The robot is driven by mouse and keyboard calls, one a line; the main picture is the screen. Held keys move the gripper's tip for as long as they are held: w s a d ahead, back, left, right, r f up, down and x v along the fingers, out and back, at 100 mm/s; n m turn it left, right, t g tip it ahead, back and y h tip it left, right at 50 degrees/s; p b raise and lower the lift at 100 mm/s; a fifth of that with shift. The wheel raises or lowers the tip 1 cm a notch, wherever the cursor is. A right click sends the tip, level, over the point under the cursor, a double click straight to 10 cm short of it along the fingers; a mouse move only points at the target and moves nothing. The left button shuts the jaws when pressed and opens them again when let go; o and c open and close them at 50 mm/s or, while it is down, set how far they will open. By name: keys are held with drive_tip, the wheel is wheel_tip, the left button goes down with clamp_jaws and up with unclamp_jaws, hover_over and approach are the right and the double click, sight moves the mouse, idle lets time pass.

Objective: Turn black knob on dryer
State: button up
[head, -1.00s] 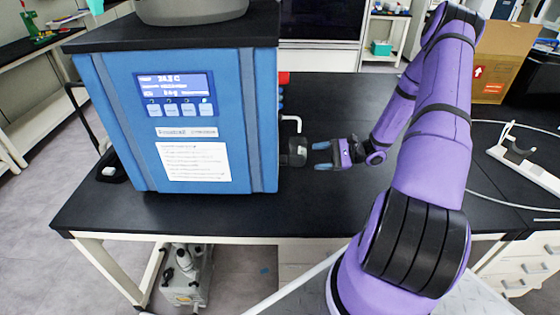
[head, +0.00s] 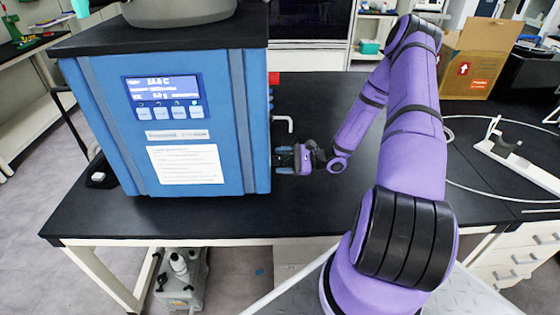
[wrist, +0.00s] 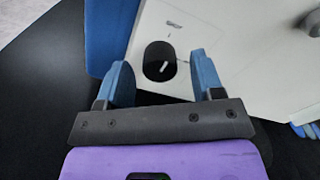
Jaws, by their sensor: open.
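The blue dryer (head: 225,120) stands on the black bench, with a lit display on its front. In the wrist view the black knob (wrist: 160,61) is a dark oval with a white mark, on the white side panel (wrist: 212,75). My gripper (head: 282,160) is close to the dryer's right side. In the wrist view my gripper (wrist: 162,80) is open, with one blue finger on each side of the knob. I cannot tell whether the fingers touch it.
A white bent pipe (head: 287,122) sticks out of the dryer's side just above my gripper. The black bench top (head: 330,215) is clear in front of my gripper. A cardboard box (head: 475,65) and a white stand (head: 505,150) are to the right.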

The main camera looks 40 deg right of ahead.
drive_tip(key=shift+w+a, duration=0.25)
drive_tip(key=shift+a, duration=0.1)
drive_tip(key=shift+c, duration=0.2)
drive_tip(key=c, duration=0.9)
